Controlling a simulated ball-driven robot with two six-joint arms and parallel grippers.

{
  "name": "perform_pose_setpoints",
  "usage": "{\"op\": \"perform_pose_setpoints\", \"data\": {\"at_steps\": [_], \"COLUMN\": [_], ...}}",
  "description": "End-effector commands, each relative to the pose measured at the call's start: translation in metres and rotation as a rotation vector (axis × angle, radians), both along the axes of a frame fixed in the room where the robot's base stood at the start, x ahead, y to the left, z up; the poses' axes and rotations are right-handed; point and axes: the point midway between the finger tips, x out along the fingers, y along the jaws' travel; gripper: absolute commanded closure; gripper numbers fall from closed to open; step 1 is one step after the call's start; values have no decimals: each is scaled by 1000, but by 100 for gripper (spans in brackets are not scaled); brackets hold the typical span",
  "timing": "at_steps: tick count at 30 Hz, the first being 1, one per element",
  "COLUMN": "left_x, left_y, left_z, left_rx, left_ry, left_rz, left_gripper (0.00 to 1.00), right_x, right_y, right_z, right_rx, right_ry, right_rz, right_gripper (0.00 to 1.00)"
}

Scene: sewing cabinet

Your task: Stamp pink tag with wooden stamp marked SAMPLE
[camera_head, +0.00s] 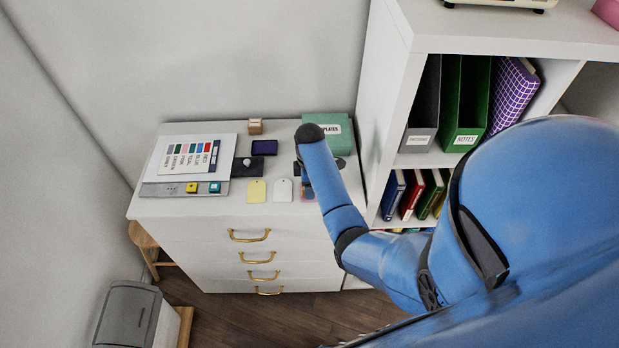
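A small wooden stamp (255,126) stands at the back of the white cabinet top; its marking is too small to read. A dark purple ink pad (264,147) lies just in front of it. A yellow tag (256,191) and a white tag (283,190) lie near the front edge. My blue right arm reaches over the cabinet's right part. Dark gripper parts show beside its forearm, but the fingertips are hidden. My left gripper is out of view.
A white card with colour swatches (190,156) lies on a grey base (165,190) at the left. A black item with a white knob (247,166) is beside it. A green box (328,128) sits at the back right. A white shelf (407,75) rises at the right.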

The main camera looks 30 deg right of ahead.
Motion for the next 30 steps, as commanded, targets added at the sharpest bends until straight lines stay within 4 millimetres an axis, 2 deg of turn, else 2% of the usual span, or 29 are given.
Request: {"op": "perform_pose_setpoints", "data": {"at_steps": [30], "left_x": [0], "left_y": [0], "left_z": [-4], "left_rx": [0], "left_ry": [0], "left_rz": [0], "left_gripper": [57], "right_x": [0], "right_y": [0], "right_z": [-7], "right_rx": [0], "right_ry": [0], "right_rz": [0], "right_gripper": [73]}}
